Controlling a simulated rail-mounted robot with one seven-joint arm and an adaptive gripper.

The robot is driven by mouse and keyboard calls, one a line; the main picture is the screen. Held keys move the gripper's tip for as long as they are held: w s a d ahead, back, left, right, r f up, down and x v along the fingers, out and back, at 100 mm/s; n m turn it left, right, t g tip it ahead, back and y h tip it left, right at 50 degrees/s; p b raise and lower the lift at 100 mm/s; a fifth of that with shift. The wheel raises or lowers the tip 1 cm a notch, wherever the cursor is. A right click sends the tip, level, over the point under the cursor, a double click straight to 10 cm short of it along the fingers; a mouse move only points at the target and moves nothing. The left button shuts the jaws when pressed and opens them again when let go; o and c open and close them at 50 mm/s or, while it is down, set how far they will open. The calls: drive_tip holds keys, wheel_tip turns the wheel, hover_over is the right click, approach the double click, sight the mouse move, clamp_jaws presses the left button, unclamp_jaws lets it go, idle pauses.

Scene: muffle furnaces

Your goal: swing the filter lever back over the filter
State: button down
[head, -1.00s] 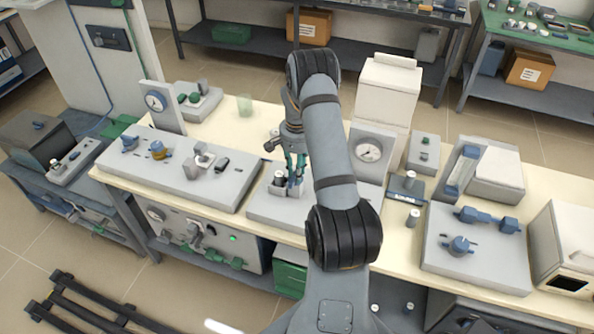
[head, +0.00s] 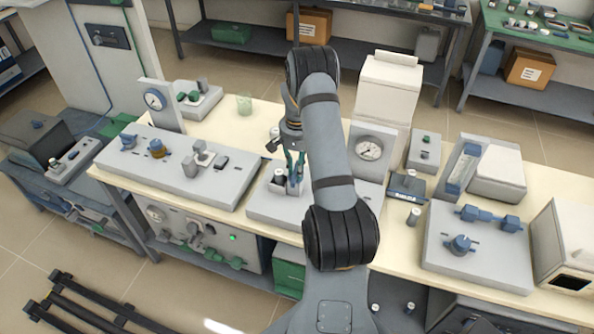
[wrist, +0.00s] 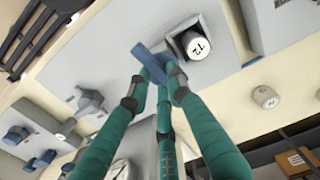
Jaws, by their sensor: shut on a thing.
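The filter lever (wrist: 147,60) is a blue bar in the wrist view, running between my fingertips beside the filter. The filter is a white-capped cylinder (wrist: 197,46) with a dark printed number, set in a square grey housing. The lever's free end lies beside this housing, not across the cap. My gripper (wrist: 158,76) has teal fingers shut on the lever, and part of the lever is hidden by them. In the head view my gripper (head: 294,172) points down at the grey filter block (head: 262,204), just right of the white cap (head: 280,176); the lever is hard to make out there.
A long grey panel (head: 170,170) with blue and brass knobs lies left of the filter block. A white cabinet with a round dial (head: 370,148) stands close on the right, behind my arm. A glass beaker (head: 244,104) stands at the back of the bench.

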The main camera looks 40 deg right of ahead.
drive_tip(key=n+b, duration=0.1)
drive_tip(key=n, duration=0.1)
drive_tip(key=n+b, duration=0.1)
drive_tip(key=n, duration=0.1)
drive_tip(key=shift+w+d+f+n, duration=0.1)
drive_tip(key=shift+w+n, duration=0.05)
drive_tip(key=shift+n, duration=0.15)
drive_tip(key=n+b, duration=0.1)
drive_tip(key=n, duration=0.2)
drive_tip(key=shift+n, duration=0.3)
drive_tip(key=n, duration=0.4)
drive_tip(key=shift+w, duration=0.15)
drive_tip(key=shift+w+n, duration=0.1)
drive_tip(key=shift+n, duration=1.8)
drive_tip(key=c, duration=1.6)
unclamp_jaws()
drive_tip(key=shift+o, duration=0.2)
drive_tip(key=shift+r, duration=0.2)
